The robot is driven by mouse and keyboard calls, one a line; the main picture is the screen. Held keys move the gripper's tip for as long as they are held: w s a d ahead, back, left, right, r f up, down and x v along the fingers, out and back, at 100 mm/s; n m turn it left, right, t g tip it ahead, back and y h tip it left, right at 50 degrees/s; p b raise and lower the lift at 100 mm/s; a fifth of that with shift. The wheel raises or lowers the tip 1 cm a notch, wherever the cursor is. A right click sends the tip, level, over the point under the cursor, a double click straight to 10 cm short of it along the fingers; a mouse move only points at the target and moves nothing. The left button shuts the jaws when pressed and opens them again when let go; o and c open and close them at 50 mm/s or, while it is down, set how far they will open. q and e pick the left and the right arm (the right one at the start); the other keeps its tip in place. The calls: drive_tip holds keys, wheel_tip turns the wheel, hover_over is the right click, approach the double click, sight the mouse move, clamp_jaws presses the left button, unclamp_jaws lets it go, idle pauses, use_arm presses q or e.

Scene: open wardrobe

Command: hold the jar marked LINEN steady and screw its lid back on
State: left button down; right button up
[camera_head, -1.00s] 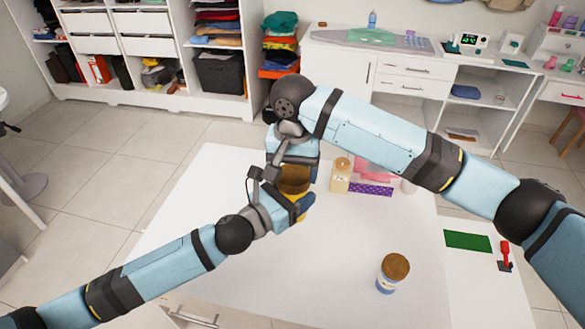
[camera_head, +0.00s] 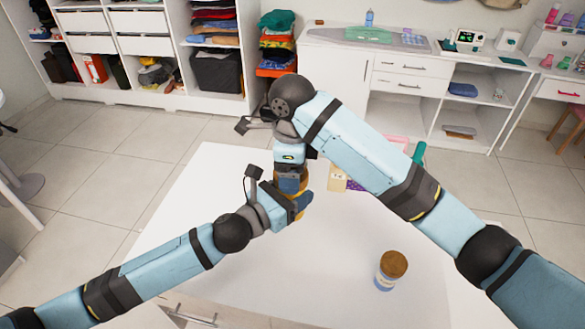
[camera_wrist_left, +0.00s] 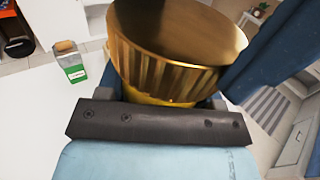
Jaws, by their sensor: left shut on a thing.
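A jar with a ribbed gold lid (camera_wrist_left: 165,70) fills the upper middle of the left wrist view. In the head view its yellow-gold body (camera_head: 291,186) shows between my grippers. My left gripper (camera_head: 292,207) is shut around the jar and holds it upright over the white table. My right gripper (camera_head: 290,176) points down from above at the jar's top; its fingertips are largely hidden, so I cannot tell whether it grips the lid. No LINEN marking is readable on the held jar. Another jar with a brown lid (camera_head: 391,268) stands apart at the table's front right; its label is unreadable.
The white table (camera_head: 225,215) is clear on its left and in front. A pale bottle (camera_head: 337,180) stands just right of the held jar, partly behind my right arm. A small green-labelled container (camera_wrist_left: 70,64) shows in the left wrist view. Shelves and a counter line the back.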

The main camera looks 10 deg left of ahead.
drive_tip(key=o, duration=0.9)
drive_tip(key=shift+r, duration=2.25)
drive_tip(key=shift+c, duration=0.3)
